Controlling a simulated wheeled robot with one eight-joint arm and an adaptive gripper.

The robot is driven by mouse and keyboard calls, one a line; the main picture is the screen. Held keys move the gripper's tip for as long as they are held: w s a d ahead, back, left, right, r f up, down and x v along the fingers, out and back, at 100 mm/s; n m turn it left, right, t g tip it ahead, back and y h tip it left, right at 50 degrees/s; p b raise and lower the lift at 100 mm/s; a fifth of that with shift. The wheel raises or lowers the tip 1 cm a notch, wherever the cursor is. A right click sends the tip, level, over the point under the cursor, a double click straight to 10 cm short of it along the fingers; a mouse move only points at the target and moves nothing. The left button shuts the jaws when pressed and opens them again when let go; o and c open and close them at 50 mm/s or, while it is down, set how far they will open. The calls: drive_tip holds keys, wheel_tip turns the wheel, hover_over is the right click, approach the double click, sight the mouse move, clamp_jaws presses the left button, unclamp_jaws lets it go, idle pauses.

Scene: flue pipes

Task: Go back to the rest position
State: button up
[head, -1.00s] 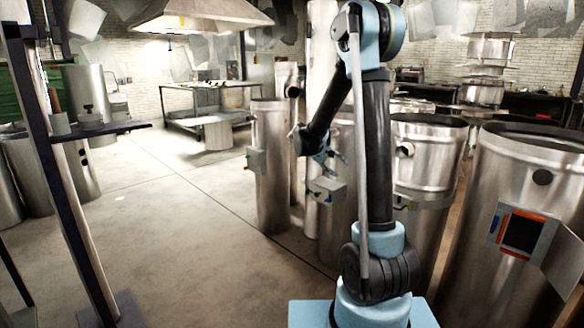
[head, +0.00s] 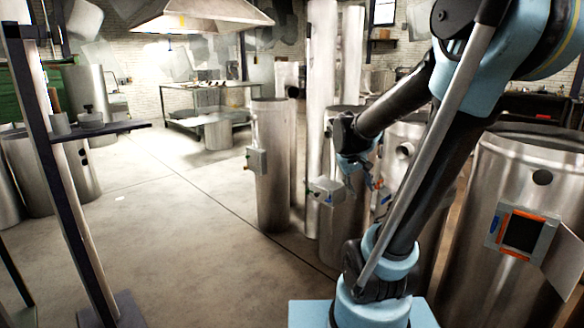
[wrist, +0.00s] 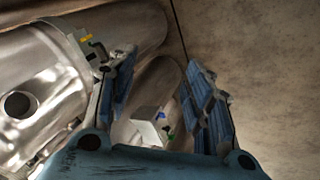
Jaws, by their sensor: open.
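My gripper (head: 362,182) hangs at the end of my folded arm, right of centre in the head view, in front of the metal flue pipes. In the wrist view my gripper (wrist: 165,95) shows its two blue-padded fingers spread apart, with nothing held between them. A short pipe with a pale box (wrist: 150,122) shows between and beyond the fingers. In the head view a pale box (head: 326,190) on a pipe is just left of my gripper. Whether the fingers touch any pipe cannot be told.
A tall pipe (head: 272,170) with a grey box stands left of my gripper. A wide pipe (head: 515,200) with an open hatch stands at the right. A dark post with a shelf (head: 100,130) is at the left. The floor (head: 190,220) between is clear.

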drive_tip(key=s+a+f+m+y, duration=0.1)
drive_tip(key=s+f, duration=0.3)
drive_tip(key=s, duration=0.5)
drive_tip(key=s+a+f+m+y, duration=0.1)
drive_tip(key=s+a+f+y, duration=0.2)
drive_tip(key=s, duration=0.7)
drive_tip(key=shift+f+g, duration=0.4)
drive_tip(key=shift+f, duration=0.1)
drive_tip(key=shift+w, duration=0.1)
drive_tip(key=shift+w+f, duration=0.2)
drive_tip(key=shift+w, duration=0.15)
drive_tip(key=shift+c, duration=0.6)
